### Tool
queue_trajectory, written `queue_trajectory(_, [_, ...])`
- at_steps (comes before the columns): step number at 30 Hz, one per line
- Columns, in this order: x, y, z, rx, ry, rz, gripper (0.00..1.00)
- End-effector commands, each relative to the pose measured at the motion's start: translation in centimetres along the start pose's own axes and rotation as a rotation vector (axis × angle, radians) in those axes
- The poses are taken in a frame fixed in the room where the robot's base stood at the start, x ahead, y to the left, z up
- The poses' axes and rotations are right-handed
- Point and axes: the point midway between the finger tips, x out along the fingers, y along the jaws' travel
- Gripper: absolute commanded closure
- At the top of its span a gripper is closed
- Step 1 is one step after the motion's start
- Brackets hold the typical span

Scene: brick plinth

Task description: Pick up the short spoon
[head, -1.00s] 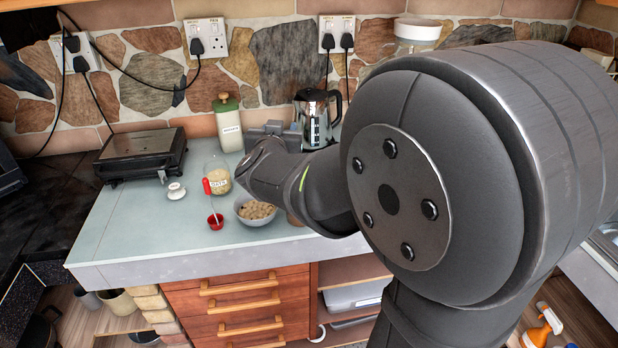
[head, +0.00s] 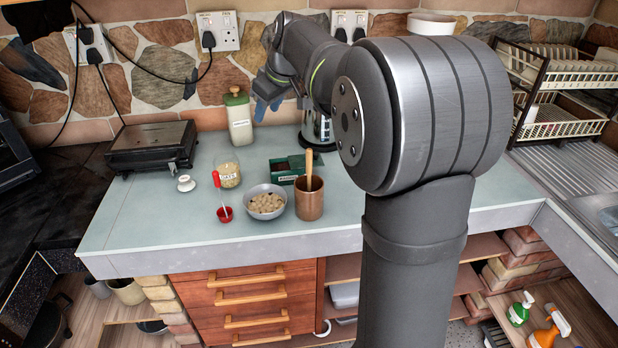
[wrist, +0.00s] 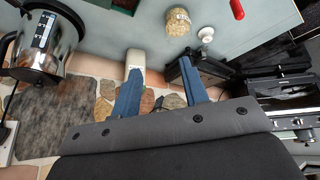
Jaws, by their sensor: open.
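I cannot tell for certain which one is the short spoon.
A bowl (head: 265,205) of pale pieces stands between the red cup and the pot. An oats jar (head: 228,175), a green-lidded bottle (head: 239,118), a green box (head: 288,168) and a black grill (head: 152,146) stand behind. The front left counter is clear.

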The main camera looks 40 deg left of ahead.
Motion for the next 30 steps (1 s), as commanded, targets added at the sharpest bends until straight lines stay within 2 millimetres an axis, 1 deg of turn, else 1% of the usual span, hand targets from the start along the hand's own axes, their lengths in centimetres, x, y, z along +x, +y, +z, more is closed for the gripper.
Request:
queue_trajectory(1, [-0.8,0.7,0.9,-0.008,-0.064,-0.013,0.59])
queue_trajectory(6, [-3.9,2.2,4.4,-0.014,-0.293,-0.059,0.59])
queue_trajectory(9, [-5.7,2.8,6.0,-0.004,-0.395,-0.078,0.59])
queue_trajectory(12, [-7.0,3.1,7.0,0.009,-0.461,-0.091,0.59])
queue_trajectory(15, [-7.4,3.2,7.5,0.016,-0.493,-0.096,0.59])
queue_trajectory(17, [-7.2,3.2,7.8,0.017,-0.500,-0.099,0.59])
queue_trajectory(20, [-5.8,3.0,8.6,0.017,-0.503,-0.101,0.59])
queue_trajectory(30, [0.6,2.2,12.1,0.017,-0.501,-0.102,0.59])
